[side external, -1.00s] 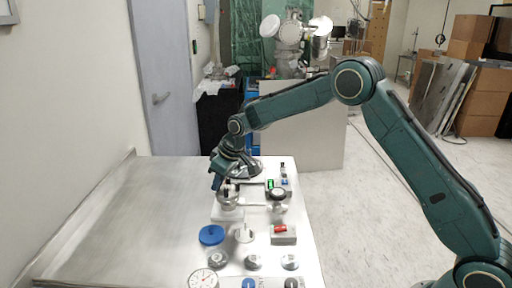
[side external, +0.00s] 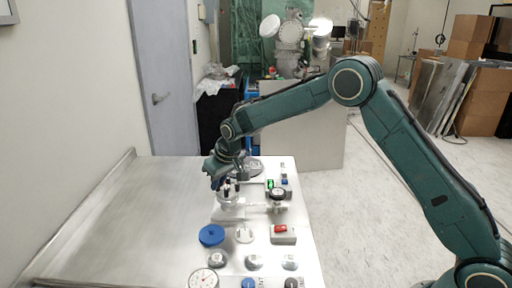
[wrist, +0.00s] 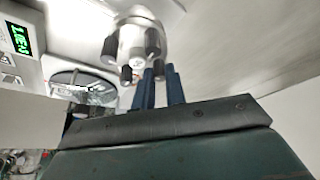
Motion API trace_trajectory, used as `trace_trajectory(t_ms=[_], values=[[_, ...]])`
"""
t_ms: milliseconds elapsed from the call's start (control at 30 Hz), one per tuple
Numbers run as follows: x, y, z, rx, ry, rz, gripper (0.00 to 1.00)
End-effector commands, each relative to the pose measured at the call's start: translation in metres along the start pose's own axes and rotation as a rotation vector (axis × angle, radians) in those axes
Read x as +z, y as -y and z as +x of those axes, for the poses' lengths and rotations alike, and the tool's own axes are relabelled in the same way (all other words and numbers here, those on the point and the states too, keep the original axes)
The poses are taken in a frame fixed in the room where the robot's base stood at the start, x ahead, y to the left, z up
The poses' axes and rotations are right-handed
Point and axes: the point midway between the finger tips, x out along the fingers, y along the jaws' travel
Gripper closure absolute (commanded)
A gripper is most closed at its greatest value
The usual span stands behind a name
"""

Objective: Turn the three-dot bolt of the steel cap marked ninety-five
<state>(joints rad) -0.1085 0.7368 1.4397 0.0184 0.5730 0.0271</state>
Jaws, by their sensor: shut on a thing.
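A steel cap (side external: 230,200) sits on a pale block (side external: 229,214) near the middle of the table. In the wrist view the blurred steel cap (wrist: 132,38) carries several dark-headed bolts. My gripper (side external: 226,187) is at the top of the cap. In the wrist view its two dark blue fingers (wrist: 159,74) reach to the cap's near edge, shut on a bolt between their tips. The bolt is mostly hidden by the fingers. Blur and size keep me from reading its dots or any ninety-five marking.
A device with a green display (side external: 270,184) and a dark round gauge (side external: 278,194) stand right of the cap. In front are a blue lid (side external: 211,235), a white disc (side external: 244,235), a red-switch box (side external: 283,233) and several knobs. The left table half (side external: 125,215) is clear.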

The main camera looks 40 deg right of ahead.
Motion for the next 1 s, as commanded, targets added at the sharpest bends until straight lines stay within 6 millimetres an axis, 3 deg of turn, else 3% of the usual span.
trace_trajectory(t_ms=[33, 133, 633, 1000], values=[[0.000, 0.000, -0.001, 0.000, 0.000, -0.001, 0.85], [0.000, 0.000, -0.001, 0.000, 0.000, -0.001, 0.66], [-0.001, 0.000, -0.006, -0.001, -0.001, -0.001, 0.65], [-0.001, 0.000, -0.050, -0.001, -0.004, -0.001, 0.65]])
